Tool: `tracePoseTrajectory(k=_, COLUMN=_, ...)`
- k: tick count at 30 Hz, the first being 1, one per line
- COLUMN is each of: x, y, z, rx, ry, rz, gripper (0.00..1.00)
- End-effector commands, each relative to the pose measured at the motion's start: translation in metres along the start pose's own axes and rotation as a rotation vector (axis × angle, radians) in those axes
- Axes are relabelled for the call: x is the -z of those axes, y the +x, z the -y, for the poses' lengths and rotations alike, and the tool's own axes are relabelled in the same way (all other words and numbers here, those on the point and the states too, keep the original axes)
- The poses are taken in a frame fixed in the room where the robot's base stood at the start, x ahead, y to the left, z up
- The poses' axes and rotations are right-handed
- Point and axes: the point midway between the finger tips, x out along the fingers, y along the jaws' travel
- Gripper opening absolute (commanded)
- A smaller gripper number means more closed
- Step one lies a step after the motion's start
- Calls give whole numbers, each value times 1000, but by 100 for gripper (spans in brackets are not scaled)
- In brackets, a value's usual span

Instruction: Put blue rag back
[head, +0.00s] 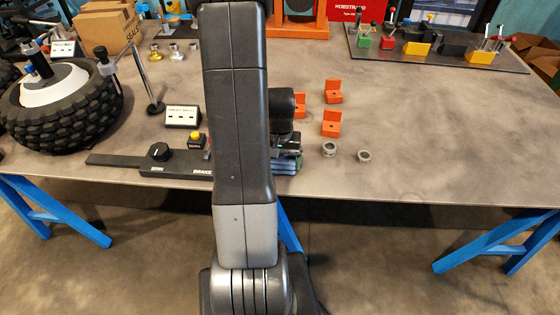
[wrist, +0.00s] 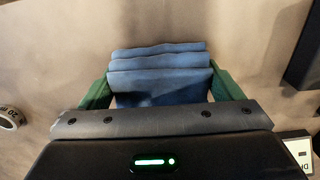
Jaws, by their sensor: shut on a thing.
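The blue rag (wrist: 160,68) is folded in layers and lies between the green fingers of my gripper (wrist: 161,86) in the wrist view. My gripper is shut on it. In the head view my arm covers most of the gripper, and a small part of the blue rag (head: 287,166) shows low at the right of the arm, near the table's front. I cannot tell whether the rag touches the table top.
Orange blocks (head: 331,123) and two metal rings (head: 329,149) stand right of my arm on the table (head: 440,140). A dark bar with a knob (head: 159,152) and a tyre (head: 65,120) are at left. The table's right front is clear.

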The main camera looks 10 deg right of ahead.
Motion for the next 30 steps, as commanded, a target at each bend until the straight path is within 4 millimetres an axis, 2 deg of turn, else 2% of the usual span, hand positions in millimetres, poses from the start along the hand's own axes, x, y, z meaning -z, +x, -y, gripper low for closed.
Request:
tracePoseTrajectory(k=12, x=0, y=7, z=0, rx=0, ry=0, rz=-1, gripper=65)
tracePoseTrajectory(k=13, x=0, y=7, z=0, rx=0, ry=0, rz=-1, gripper=88)
tracePoseTrajectory(k=15, x=0, y=6, z=0, rx=0, ry=0, rz=-1, gripper=100)
tracePoseTrajectory(k=23, x=0, y=4, z=0, rx=0, ry=0, rz=-1, gripper=100)
tracePoseTrajectory(k=26, x=0, y=-2, z=0, rx=0, ry=0, rz=-3, gripper=100)
tracePoseTrajectory(k=30, x=1, y=-21, z=0, rx=1, ry=0, rz=-5, gripper=100)
